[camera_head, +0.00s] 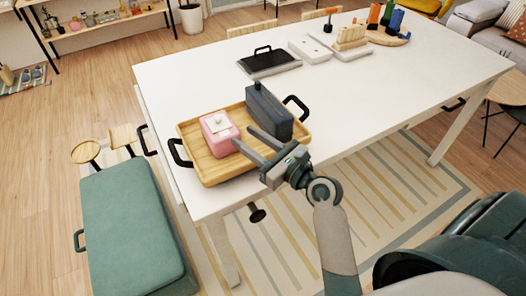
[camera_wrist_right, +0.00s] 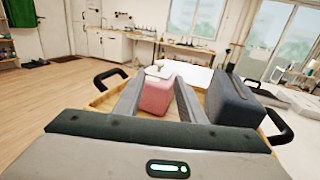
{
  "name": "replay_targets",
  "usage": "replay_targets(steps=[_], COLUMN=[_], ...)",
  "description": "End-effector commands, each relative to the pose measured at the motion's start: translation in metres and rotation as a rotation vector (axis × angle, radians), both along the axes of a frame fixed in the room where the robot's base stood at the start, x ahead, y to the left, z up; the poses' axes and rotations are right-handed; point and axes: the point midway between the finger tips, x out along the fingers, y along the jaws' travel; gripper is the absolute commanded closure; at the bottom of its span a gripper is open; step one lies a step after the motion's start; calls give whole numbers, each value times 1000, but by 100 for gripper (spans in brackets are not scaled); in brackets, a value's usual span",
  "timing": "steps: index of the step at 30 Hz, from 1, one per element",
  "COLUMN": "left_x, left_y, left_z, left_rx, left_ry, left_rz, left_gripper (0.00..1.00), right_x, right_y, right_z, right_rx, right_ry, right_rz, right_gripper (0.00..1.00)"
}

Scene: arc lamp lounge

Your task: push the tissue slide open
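A pink tissue box (camera_head: 219,133) with a white piece on top stands on the left part of a wooden tray (camera_head: 217,174). A dark blue-grey box (camera_head: 268,112) stands beside it on the tray. I cannot make out which part is the slide. My right gripper (camera_head: 242,136) is open and empty at the tray's near right side, its fingers pointing at the pink box. In the right wrist view the pink box (camera_wrist_right: 157,95) shows between the two fingers, ahead of them; I cannot tell whether they touch it. My left gripper is not in view.
The tray has black handles (camera_head: 180,153) and sits near the left end of a white table (camera_head: 400,85). A black lidded tray (camera_head: 268,61), white boards and wooden pieces stand farther back. A green bench (camera_head: 132,222) is on the floor at left. The table's right part is clear.

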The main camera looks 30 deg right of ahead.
Motion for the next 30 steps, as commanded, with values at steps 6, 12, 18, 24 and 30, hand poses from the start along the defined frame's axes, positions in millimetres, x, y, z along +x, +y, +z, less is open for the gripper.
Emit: replay_targets(steps=[6, 12, 18, 24, 30], left_x=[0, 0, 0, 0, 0], left_y=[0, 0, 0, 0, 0], left_z=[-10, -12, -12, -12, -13], left_rx=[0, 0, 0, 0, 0], left_ry=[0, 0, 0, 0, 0], left_rz=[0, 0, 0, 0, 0], left_gripper=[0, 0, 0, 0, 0], right_x=[-33, -46, -47, -47, -46], right_y=[-13, -17, -18, -17, -15], right_z=[-2, -1, 0, 0, -2], right_rx=[-4, 0, 0, -4, -107], right_ry=[1, 1, 0, -1, -26], right_rz=[-2, -1, -1, -1, -2], right_gripper=[63, 63, 63, 83, 100])
